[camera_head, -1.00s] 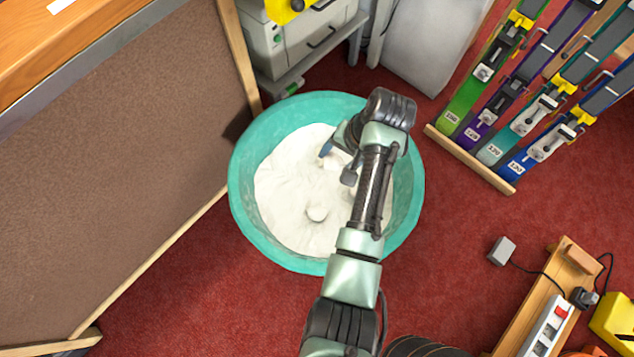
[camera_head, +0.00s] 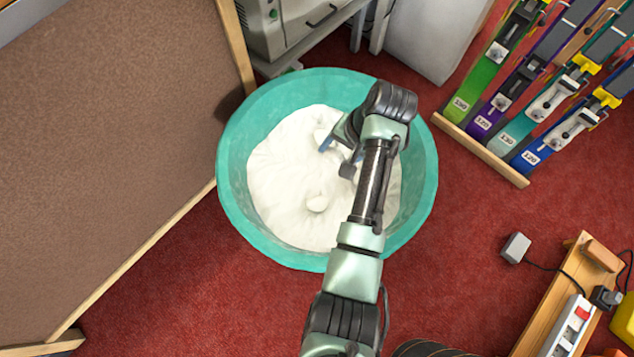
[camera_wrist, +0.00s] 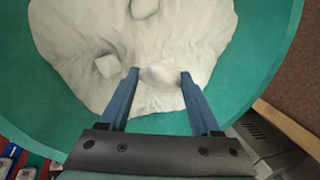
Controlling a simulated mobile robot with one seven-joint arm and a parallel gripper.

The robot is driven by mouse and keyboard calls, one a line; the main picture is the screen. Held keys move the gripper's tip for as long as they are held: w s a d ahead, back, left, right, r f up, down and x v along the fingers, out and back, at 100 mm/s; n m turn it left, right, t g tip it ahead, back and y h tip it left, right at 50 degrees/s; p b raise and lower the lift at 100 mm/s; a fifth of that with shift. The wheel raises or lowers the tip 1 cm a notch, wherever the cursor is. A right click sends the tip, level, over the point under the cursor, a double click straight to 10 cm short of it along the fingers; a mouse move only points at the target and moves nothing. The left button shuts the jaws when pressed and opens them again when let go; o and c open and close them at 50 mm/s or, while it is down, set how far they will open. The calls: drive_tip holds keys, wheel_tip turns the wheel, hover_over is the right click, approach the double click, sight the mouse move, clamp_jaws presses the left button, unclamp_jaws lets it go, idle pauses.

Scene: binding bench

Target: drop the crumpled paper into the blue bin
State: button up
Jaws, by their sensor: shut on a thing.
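The bin is a wide, round teal tub (camera_head: 236,190), the only bin-like container in view. It holds a pale, creased white mass (camera_head: 285,190) with small whitish lumps on it. My gripper (camera_head: 337,158) is over the inside of the tub, pointing down. In the wrist view my gripper (camera_wrist: 158,78) has its blue fingers on either side of a crumpled whitish paper (camera_wrist: 161,73) and is shut on it. The paper's height above the white mass is hard to tell. In the head view my gripper and arm hide most of it.
One lump (camera_head: 317,203) lies in the tub's middle. A brown board (camera_head: 90,150) with a wooden frame stands left of the tub. A grey machine (camera_head: 290,25) is behind it.

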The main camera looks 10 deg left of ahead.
drive_tip(key=shift+f, duration=0.15)
drive_tip(key=o, duration=1.4)
drive_tip(key=p+v, duration=0.5)
drive_tip(key=v, duration=0.8)
